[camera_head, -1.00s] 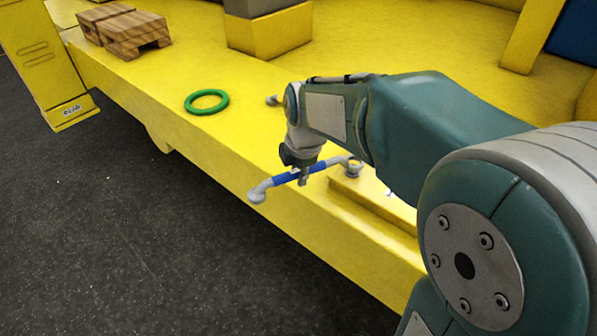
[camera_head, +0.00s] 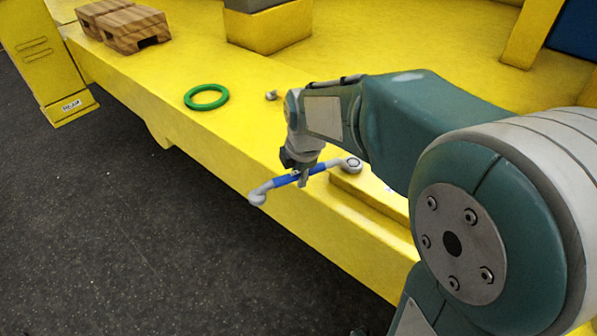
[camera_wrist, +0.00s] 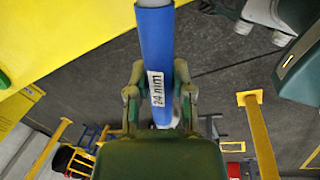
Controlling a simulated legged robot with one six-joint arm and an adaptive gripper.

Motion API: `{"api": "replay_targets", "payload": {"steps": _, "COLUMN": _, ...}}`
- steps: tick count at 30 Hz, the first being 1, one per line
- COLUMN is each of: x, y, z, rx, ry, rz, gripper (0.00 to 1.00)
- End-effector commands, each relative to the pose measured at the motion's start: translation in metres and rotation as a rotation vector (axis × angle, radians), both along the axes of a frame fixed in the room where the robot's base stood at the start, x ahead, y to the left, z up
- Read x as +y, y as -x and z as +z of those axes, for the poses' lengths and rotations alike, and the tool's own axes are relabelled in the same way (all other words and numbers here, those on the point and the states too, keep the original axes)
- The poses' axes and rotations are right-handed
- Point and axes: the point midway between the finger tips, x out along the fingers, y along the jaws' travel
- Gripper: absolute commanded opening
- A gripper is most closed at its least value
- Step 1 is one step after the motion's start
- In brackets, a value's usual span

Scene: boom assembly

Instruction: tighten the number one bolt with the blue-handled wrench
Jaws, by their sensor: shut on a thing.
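The blue-handled wrench (camera_head: 284,180) has a grey head at each end and is held out across the yellow beam's edge. My gripper (camera_head: 303,180) is shut around the middle of its blue handle. In the wrist view my gripper's fingers (camera_wrist: 156,96) lie on both sides of the blue handle (camera_wrist: 155,40), which carries a "24 mm" label. The right ring head (camera_head: 352,164) is by the raised yellow block; I cannot tell whether it is around a bolt there. The left head hangs past the beam's edge. A small grey bolt (camera_head: 271,95) stands farther back. No bolt number is readable.
A green ring (camera_head: 206,97) lies on the yellow beam (camera_head: 150,80). Wooden blocks (camera_head: 125,27) sit at the back left. A yellow post (camera_head: 45,60) stands at the far left. Dark floor (camera_head: 120,230) is open in front of the beam.

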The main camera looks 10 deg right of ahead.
Motion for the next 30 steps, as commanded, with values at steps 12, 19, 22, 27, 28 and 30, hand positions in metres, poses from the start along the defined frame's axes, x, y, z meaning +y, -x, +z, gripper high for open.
{"api": "replay_targets", "payload": {"steps": 12, "x": 0.0, "y": -0.0003, "z": 0.0008, "rx": -0.002, "ry": 0.0, "rz": 0.0, "gripper": 0.0}}
{"api": "replay_targets", "payload": {"steps": 19, "x": 0.0007, "y": -0.0033, "z": 0.0008, "rx": -0.001, "ry": 0.0, "rz": -0.019, "gripper": 0.0}}
{"api": "replay_targets", "payload": {"steps": 22, "x": 0.0015, "y": -0.0068, "z": 0.0011, "rx": -0.001, "ry": 0.0, "rz": -0.045, "gripper": 0.0}}
{"api": "replay_targets", "payload": {"steps": 27, "x": 0.0017, "y": -0.0087, "z": 0.0015, "rx": -0.002, "ry": -0.001, "rz": -0.062, "gripper": 0.0}}
{"api": "replay_targets", "payload": {"steps": 28, "x": 0.0016, "y": -0.0086, "z": 0.0014, "rx": -0.002, "ry": -0.001, "rz": -0.062, "gripper": 0.0}}
{"api": "replay_targets", "payload": {"steps": 30, "x": 0.0016, "y": -0.0086, "z": 0.0014, "rx": -0.002, "ry": -0.001, "rz": -0.062, "gripper": 0.0}}
